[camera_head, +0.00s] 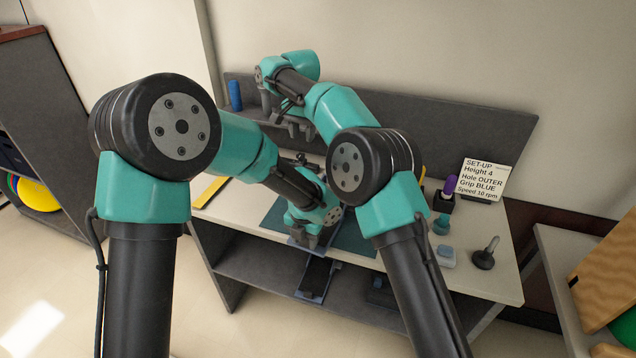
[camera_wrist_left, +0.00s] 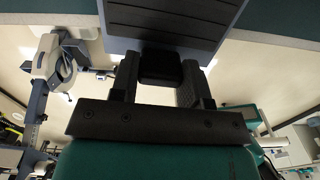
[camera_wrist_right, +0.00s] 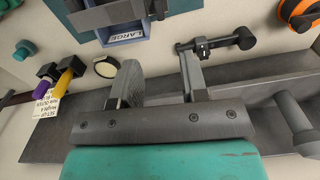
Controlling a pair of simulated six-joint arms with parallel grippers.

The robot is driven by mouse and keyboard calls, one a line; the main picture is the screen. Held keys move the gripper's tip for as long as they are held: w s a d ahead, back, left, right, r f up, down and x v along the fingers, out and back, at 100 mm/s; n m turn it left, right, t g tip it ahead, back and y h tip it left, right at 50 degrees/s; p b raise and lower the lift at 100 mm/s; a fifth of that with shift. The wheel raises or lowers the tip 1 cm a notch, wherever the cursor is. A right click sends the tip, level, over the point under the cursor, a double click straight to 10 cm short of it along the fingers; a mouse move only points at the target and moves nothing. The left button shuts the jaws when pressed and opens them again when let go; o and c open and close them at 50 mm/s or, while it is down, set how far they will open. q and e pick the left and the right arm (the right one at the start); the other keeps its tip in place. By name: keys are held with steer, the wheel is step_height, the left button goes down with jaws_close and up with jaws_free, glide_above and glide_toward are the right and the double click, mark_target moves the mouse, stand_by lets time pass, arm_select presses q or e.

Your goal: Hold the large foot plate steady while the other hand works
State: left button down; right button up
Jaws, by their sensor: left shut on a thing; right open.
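The large foot plate, a dark ribbed slab (camera_wrist_left: 175,18), fills the top of the left wrist view. My left gripper (camera_wrist_left: 163,72) is shut on a black block at its near edge. In the head view my left gripper (camera_head: 308,240) is low over the bench's front edge, and its arm covers much of the plate. A blue-grey part marked LARGE (camera_wrist_right: 122,38) shows in the right wrist view. My right gripper (camera_head: 275,105) is open near the back board, with nothing between its fingers (camera_wrist_right: 157,75). A dark rod with a round end (camera_wrist_right: 225,43) lies by one fingertip.
A set-up card (camera_head: 482,178) stands at the bench's right. Near it are a purple-handled piece (camera_head: 446,190), a teal knob (camera_head: 441,224), a pale block (camera_head: 446,256) and a dark knobbed piece (camera_head: 486,256). A blue cylinder (camera_head: 235,95) stands at the back left. The upright back board (camera_head: 440,120) bounds the bench.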

steer(key=shift+r, duration=1.65)
arm_select(q)
steer(key=c, duration=0.5)
jaws_free()
step_height(320, 180, up, 8)
steer(key=shift+f, duration=0.2)
steer(key=shift+f, duration=0.1)
